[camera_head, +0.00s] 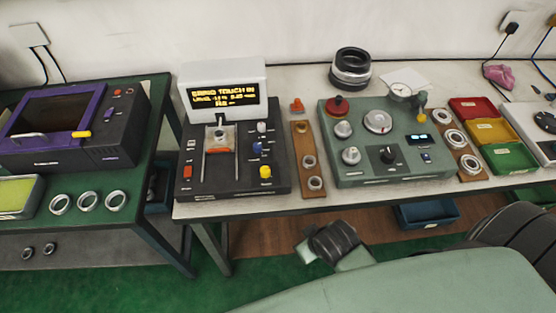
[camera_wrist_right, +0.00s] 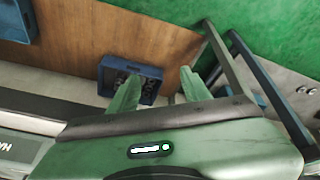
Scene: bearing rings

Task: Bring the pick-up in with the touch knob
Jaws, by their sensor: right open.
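The dark tester (camera_head: 235,180) stands on the white bench. Its lit display (camera_head: 223,96) reads roughly "BRING TOUCH IN"; the lower lines are hard to read. A small carriage with an orange part, perhaps the pick-up (camera_head: 221,138), sits between two rails on its top. To the right are a white knob (camera_head: 262,127), a blue knob (camera_head: 257,148) and a yellow knob (camera_head: 265,172); their labels are too small to read. My right gripper shows in the wrist view (camera_wrist_right: 159,76), open and empty, away from the tester. My left gripper is not in view.
A green control box (camera_head: 375,140), a wooden strip with rings (camera_head: 307,158) and red, yellow and green trays (camera_head: 510,156) stand to the right. A purple-framed machine (camera_head: 70,125) and loose rings (camera_head: 88,201) are on the left table. A blue bin (camera_head: 425,212) is below the bench.

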